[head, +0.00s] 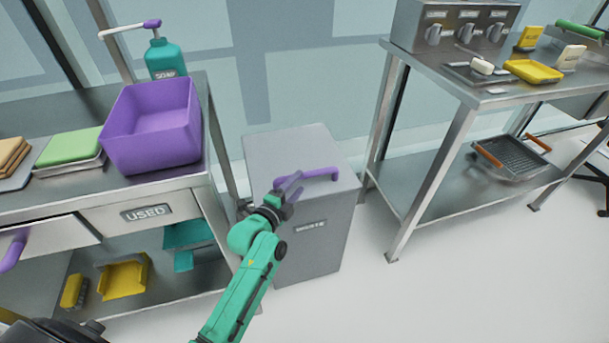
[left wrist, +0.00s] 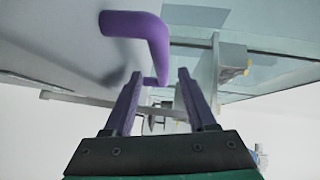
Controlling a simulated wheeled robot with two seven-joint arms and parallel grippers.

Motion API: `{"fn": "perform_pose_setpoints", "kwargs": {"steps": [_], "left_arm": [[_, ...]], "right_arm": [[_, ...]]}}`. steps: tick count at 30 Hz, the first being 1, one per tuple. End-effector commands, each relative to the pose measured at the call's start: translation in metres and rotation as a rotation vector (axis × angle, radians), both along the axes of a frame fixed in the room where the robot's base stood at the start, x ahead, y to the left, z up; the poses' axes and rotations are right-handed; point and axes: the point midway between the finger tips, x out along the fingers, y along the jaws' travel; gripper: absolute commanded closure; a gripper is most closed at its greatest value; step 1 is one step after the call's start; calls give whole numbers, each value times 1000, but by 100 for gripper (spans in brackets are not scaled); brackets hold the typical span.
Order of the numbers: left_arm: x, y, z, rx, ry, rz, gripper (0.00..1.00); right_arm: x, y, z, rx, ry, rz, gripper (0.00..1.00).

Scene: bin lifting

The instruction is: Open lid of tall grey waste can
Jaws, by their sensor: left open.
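The tall grey waste can (head: 318,244) stands on the floor between two steel benches, with a "WASTE" label on its front. Its flat lid (head: 290,146) is down and carries a purple bar handle (head: 321,174). My left gripper (head: 292,184) is over the front part of the lid, at the left end of the handle. In the left wrist view the handle (left wrist: 146,38) shows close by, beyond and above the open purple fingers (left wrist: 158,95). Whether a finger touches the handle I cannot tell. My right gripper is not seen.
The left bench holds a purple bin (head: 152,130), a soap bottle (head: 165,58) and a green-topped tray (head: 68,150). Its "USED" drawer (head: 147,212) is close to the can. The right bench (head: 440,80) stands right of the can. The floor (head: 420,290) in front is clear.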

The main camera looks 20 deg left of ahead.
Motion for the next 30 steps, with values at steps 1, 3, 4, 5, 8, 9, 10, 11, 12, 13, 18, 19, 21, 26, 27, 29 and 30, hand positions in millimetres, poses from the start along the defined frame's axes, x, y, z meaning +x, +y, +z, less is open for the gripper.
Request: {"fn": "perform_pose_setpoints", "kwargs": {"steps": [1,3,4,5,8,9,10,11,12,13,18,19,21,26,27,29,30], "left_arm": [[10,-3,0,-3,-4,0,43],[24,-6,-3,-4,-2,0,43],[30,-8,-4,-4,-1,1,43],[36,-9,-5,-3,-1,0,43],[51,-13,-8,-3,1,0,43],[56,-14,-9,-2,1,0,43],[58,-14,-9,-3,2,-1,43],[59,-15,-9,-3,2,-1,43],[60,-15,-9,-2,2,0,43],[61,-15,-9,-2,2,0,43],[60,-15,-9,-1,3,0,51],[60,-15,-9,-1,3,0,62],[60,-15,-9,-1,3,0,89],[60,-15,-9,-1,3,0,100],[60,-15,-9,-1,3,0,100],[60,-15,-9,-1,3,0,100],[60,-14,-9,-1,3,0,100]], "right_arm": [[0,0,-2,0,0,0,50],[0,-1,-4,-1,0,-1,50],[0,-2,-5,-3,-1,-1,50],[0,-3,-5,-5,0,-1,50],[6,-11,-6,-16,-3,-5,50],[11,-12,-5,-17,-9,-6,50],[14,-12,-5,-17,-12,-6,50],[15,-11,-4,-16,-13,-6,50],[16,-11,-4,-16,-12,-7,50],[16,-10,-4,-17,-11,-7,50],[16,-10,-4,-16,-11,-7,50],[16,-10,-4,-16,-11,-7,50],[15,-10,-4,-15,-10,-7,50],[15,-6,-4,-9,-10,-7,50],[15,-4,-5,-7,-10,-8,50],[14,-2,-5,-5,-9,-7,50],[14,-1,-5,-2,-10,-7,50]]}}
